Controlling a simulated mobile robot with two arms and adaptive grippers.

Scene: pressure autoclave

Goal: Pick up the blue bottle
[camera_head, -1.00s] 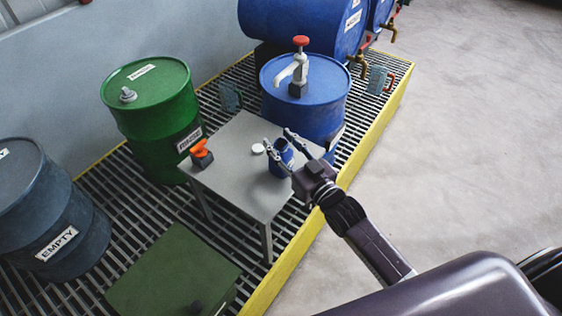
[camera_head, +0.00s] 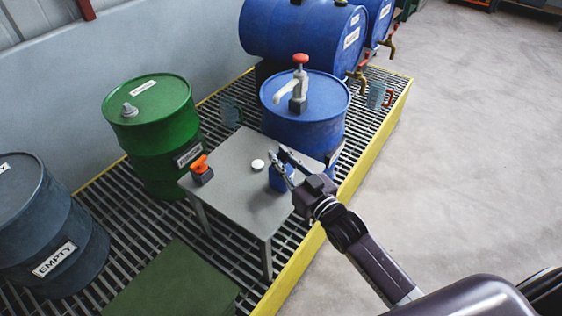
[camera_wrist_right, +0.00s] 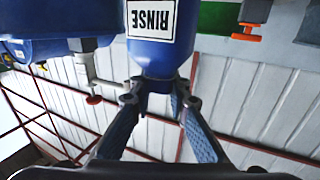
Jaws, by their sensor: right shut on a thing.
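The blue bottle (camera_head: 278,180) is at the right part of the small grey table (camera_head: 232,200), next to the round white cap (camera_head: 258,165). Whether its base touches the tabletop is hard to tell. My right gripper (camera_head: 285,163) comes in from the right and is shut on the bottle's upper part, which its fingers partly hide. In the right wrist view the bottle (camera_wrist_right: 155,62) appears upside down with a "RINSE" label, its narrow neck between the fingers of my right gripper (camera_wrist_right: 160,98). My left gripper does not show.
A dark bottle with an orange top (camera_head: 201,171) stands at the table's left. A green drum (camera_head: 155,150) and a blue drum with a pump (camera_head: 305,115) stand close behind. A dark "EMPTY" drum (camera_head: 45,235) is left. Open floor (camera_head: 470,160) lies right.

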